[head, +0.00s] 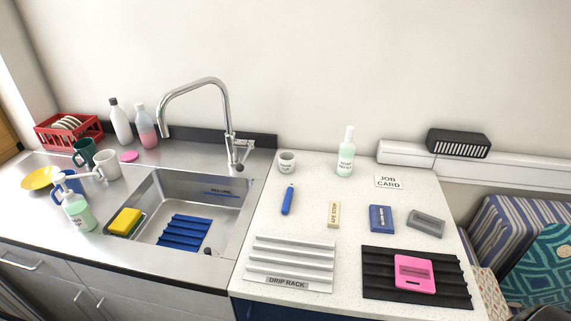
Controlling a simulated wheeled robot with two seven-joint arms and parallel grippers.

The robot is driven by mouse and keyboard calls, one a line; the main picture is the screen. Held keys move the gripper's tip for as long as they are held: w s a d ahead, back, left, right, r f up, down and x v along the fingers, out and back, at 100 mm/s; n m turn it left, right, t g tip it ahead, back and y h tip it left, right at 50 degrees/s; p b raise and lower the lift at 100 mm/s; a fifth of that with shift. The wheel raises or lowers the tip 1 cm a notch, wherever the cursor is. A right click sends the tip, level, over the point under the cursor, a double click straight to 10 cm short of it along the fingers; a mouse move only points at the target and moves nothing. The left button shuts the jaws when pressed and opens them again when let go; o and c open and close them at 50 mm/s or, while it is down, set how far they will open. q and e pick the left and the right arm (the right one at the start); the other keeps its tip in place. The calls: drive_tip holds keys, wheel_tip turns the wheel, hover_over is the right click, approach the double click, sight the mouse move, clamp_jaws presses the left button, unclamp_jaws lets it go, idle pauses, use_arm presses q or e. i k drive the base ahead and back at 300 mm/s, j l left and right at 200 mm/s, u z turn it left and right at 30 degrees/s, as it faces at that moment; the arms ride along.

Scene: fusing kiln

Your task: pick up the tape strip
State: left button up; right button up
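No object in the head view is clearly readable as the tape strip. A small cream bar (333,214) with dark lettering lies on the white speckled counter, behind the drip rack; its lettering is too small to read surely. A thin blue strip (222,195) shows at the back right inside the sink, with small dark lettering by it. A pink flat piece (414,272) with a grey inset rests on a black ridged mat (375,285) at the front right. Neither of my grippers is in view.
A white ridged drip rack (290,261), blue handled tool (287,200), blue block (381,218), grey block (426,222), labelled cup (287,162), bottle (346,155) and job card (388,182) occupy the counter. The steel sink (160,190) with its tall faucet (222,95) is left.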

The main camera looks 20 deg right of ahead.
sight(334, 206)
drive_tip(key=z, duration=1.15)
